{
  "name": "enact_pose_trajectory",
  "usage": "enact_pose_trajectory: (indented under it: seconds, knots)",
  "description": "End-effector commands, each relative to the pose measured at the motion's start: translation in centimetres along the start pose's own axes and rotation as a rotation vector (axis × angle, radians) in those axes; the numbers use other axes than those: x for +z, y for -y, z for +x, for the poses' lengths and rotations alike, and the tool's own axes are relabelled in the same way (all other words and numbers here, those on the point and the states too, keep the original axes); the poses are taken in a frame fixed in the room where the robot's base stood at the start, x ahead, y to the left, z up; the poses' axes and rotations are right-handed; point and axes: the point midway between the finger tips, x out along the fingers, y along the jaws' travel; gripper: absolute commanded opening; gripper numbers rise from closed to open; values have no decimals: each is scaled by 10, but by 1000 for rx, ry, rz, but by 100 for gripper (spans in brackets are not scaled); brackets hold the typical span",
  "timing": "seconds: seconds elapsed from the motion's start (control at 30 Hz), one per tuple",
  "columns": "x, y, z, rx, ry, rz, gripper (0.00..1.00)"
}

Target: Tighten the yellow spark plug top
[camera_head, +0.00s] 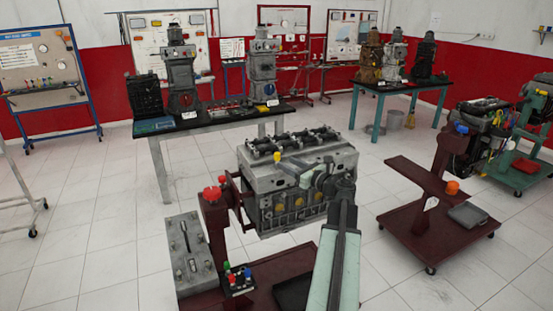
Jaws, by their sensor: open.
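The yellow spark plug top (277,157) is a small yellow piece at the upper front edge of the grey engine block (258,182) in the middle of the view. My arm rises from the bottom of the view and bends left over the block. My gripper (291,167) is open, just right of the yellow top. The picture is too small to tell whether a finger touches it. My wrist hides part of the block's front and top.
The engine sits on a dark red stand (215,235) with a red knob (211,193). A second red cart (440,214) is at the right. Behind is a table (215,119) with engine parts. White tiled floor is free at left.

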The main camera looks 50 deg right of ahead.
Motion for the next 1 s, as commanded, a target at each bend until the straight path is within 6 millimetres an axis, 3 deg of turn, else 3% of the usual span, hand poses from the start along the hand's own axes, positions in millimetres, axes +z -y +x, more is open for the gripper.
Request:
enact_pose_trajectory:
  seconds: [0.4,0.73,0.77,0.9,1.0]
  knots:
    - [0,11,59,-13,-2,-4,44]
    - [-1,11,65,-17,-3,-5,44]
    - [-1,12,65,-17,-3,-5,41]
    - [-1,12,65,-17,-3,-5,2]
    - [-1,4,58,-23,-3,-5,0]
